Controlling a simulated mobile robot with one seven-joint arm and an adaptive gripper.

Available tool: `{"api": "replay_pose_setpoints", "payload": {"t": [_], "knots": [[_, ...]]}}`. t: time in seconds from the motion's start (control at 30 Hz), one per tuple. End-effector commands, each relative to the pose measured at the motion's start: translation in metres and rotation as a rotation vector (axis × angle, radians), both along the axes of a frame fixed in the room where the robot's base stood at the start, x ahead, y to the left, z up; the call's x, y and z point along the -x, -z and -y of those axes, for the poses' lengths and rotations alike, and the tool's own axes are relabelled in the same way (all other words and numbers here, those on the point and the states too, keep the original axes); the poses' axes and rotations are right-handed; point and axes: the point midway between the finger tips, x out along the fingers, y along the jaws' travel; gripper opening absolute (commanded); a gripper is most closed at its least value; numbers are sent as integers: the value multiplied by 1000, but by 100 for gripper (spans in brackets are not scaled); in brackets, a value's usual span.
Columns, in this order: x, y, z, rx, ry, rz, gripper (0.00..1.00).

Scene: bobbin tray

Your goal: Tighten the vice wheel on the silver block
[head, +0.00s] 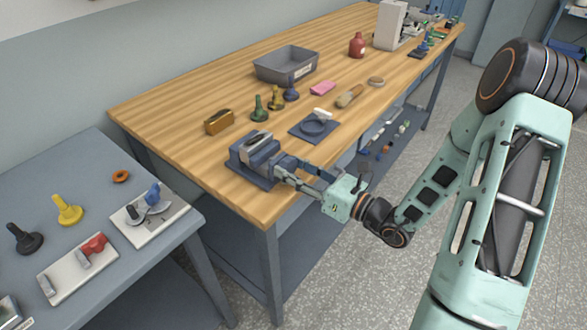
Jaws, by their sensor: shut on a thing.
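The blue-grey vice (248,168) sits at the near front corner of the wooden bench. A greyish block (257,141) shows at the top of the vice, between its jaws as far as I can tell. My gripper (284,170) reaches in from the right, low over the bench edge, with its fingers at the right end of the vice. It is shut on the vice wheel there, and the fingers hide most of the wheel.
A side table (120,235) with small fixtures is at the left. The floor at right is clear.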

Motion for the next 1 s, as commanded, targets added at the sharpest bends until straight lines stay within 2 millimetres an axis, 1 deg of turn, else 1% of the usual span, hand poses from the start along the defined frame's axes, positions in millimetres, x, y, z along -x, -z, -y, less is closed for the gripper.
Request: {"api": "replay_pose_setpoints", "payload": {"t": [0.17,0.37,1.0], "knots": [[0,-1,0,-9,0,-11,17],[0,-2,1,-55,1,-71,17],[-2,-2,2,-336,1,-429,17]]}}
